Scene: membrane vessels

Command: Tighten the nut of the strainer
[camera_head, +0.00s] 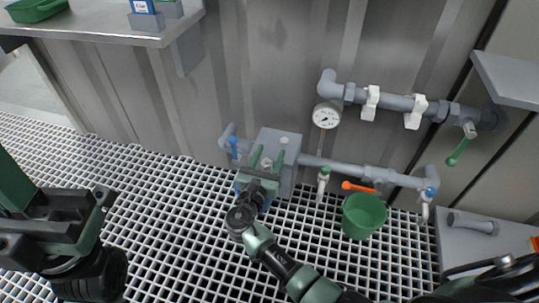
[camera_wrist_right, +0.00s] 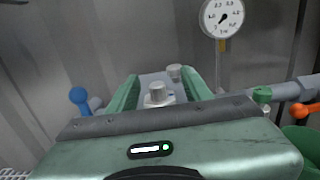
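The strainer (camera_head: 285,165) looks like a grey block-shaped body in the pipework, low against the metal wall. A silver nut (camera_wrist_right: 157,95) stands on top of it in the right wrist view, and a second silver cap (camera_wrist_right: 174,72) shows just behind. My right gripper (camera_head: 269,152) is over the strainer. Its two green fingers are apart, one on each side of the nut, with visible gaps, so it is open and empty. The lower part of the nut is partly hidden by the gripper body. My left gripper (camera_head: 62,215) is at the left, far from the strainer; its fingers are unclear.
A pressure gauge (camera_head: 326,116) and upper pipe (camera_head: 395,101) are behind and right. A blue-handled valve (camera_head: 234,148) is left of the strainer. An orange handle (camera_head: 358,187) and green bucket (camera_head: 363,216) are right. A shelf (camera_head: 150,35) juts out upper left. Grating (camera_head: 160,200) is clear.

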